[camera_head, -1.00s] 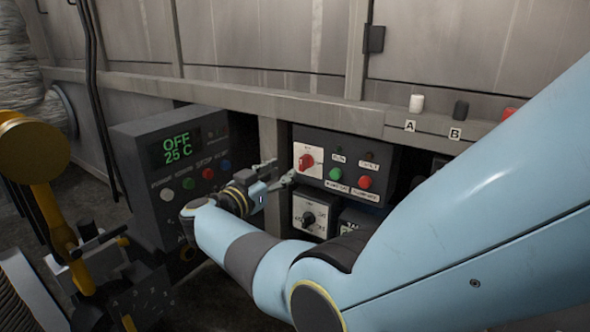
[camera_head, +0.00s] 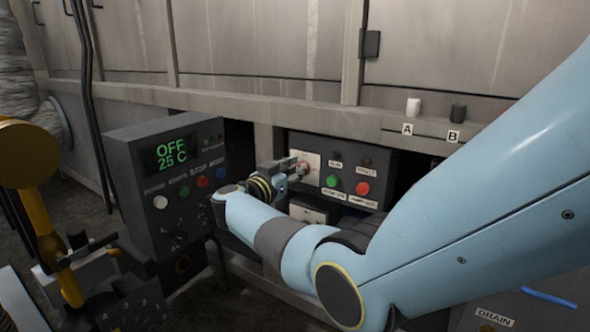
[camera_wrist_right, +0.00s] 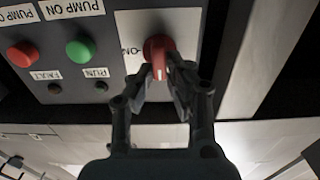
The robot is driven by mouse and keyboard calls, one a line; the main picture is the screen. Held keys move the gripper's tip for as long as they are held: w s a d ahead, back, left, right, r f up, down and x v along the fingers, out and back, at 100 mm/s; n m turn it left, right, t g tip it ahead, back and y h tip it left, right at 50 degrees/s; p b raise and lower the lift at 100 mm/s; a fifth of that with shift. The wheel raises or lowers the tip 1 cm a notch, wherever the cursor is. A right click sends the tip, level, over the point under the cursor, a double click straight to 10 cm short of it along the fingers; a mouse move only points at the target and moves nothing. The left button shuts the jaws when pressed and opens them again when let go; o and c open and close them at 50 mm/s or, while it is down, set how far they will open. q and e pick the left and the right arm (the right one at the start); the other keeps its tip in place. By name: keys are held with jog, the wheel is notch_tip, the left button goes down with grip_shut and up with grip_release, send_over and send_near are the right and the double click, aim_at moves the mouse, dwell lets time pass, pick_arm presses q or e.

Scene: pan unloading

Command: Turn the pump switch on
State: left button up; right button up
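The pump switch is a red rotary knob (camera_wrist_right: 158,52) on a light square plate (camera_wrist_right: 128,35). In the head view the plate (camera_head: 311,157) shows on the dark control box, with the knob mostly hidden behind my right gripper (camera_head: 297,170). In the right wrist view my right gripper (camera_wrist_right: 160,88) has its two fingertips on either side of the knob's near part. A gap shows between the fingers, and I cannot tell whether they touch the knob. The knob's white line points toward the gripper. My left gripper is not in view.
A green button (camera_head: 333,181) and a red button (camera_head: 362,188) sit right of the switch. A panel reading OFF 25 C (camera_head: 170,153) stands to the left. A metal ledge (camera_head: 215,97) runs above. A yellow part (camera_head: 50,230) is at far left.

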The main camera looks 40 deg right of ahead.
grip_shut()
jog(key=shift+m, duration=0.3)
pick_arm(q)
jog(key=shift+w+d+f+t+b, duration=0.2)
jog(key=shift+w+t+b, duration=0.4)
jog(key=shift+b, duration=0.15)
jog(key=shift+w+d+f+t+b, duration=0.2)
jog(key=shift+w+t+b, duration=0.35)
jog(key=shift+b, duration=0.2)
pick_arm(e)
jog(key=shift+s+d+f+m, duration=0.1)
jog(key=shift+s+f+m, duration=0.2)
jog(key=shift+m, duration=2.6)
jog(key=shift+s+d+f+m, duration=0.15)
jog(key=shift+f+m, duration=0.1)
jog(key=shift+m, duration=2.65)
jog(key=shift+s+f+m, duration=0.25)
jog(key=shift+f+m, duration=0.05)
jog(key=shift+m, duration=2.6)
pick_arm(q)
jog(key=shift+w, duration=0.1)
